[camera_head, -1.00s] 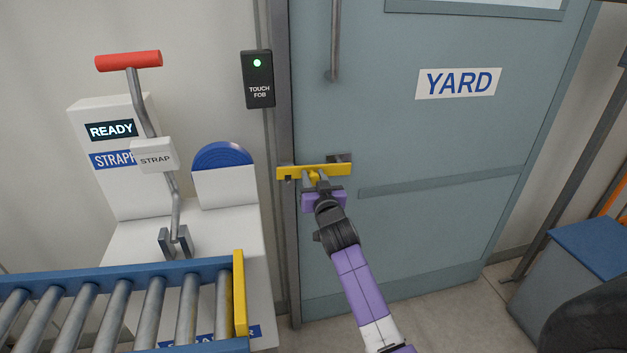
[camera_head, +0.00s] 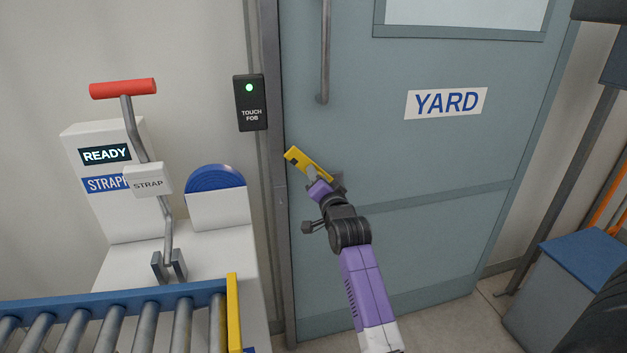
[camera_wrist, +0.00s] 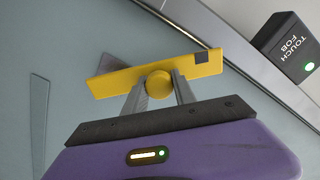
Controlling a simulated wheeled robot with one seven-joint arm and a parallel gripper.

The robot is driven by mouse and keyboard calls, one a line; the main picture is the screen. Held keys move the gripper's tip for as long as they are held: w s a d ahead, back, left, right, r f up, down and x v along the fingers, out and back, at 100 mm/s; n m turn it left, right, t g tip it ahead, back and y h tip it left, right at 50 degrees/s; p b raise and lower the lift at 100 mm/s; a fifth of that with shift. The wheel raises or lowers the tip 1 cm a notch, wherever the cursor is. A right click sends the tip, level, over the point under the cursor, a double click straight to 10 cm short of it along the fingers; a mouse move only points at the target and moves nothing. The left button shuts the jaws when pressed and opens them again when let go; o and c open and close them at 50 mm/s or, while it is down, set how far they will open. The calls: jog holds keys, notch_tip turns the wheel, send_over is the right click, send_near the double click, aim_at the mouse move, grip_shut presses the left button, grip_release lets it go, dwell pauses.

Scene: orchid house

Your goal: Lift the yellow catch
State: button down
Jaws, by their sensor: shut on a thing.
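The yellow catch (camera_head: 309,164) is a flat bar on the door near its left edge, now tilted with its left end raised. It also shows in the wrist view (camera_wrist: 200,67), with a round yellow knob (camera_wrist: 158,83) at its middle. My gripper (camera_head: 315,177) is at the catch, its two fingers shut on the knob in the wrist view. The blue-grey door (camera_head: 420,165) with a YARD sign (camera_head: 446,103) looks closed in its frame. The catch's left end is clear of the door frame (camera_head: 271,170).
A black touch-fob reader (camera_head: 250,103) with a green light is on the wall left of the door. A strapping machine (camera_head: 105,185) with a red-handled lever (camera_head: 123,88) and a roller conveyor (camera_head: 110,325) stand at left. A blue-topped grey box (camera_head: 590,255) stands at right.

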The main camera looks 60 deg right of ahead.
jog(key=shift+s+d+r+m, duration=0.15)
jog(key=shift+s+r+m, duration=0.05)
jog(key=shift+m, duration=0.2)
jog(key=shift+s, duration=0.1)
jog(key=c, duration=1)
grip_release()
jog(key=shift+c, duration=0.2)
jog(key=v, duration=0.7)
jog(key=shift+s+a, duration=0.2)
jog(key=shift+a, duration=0.05)
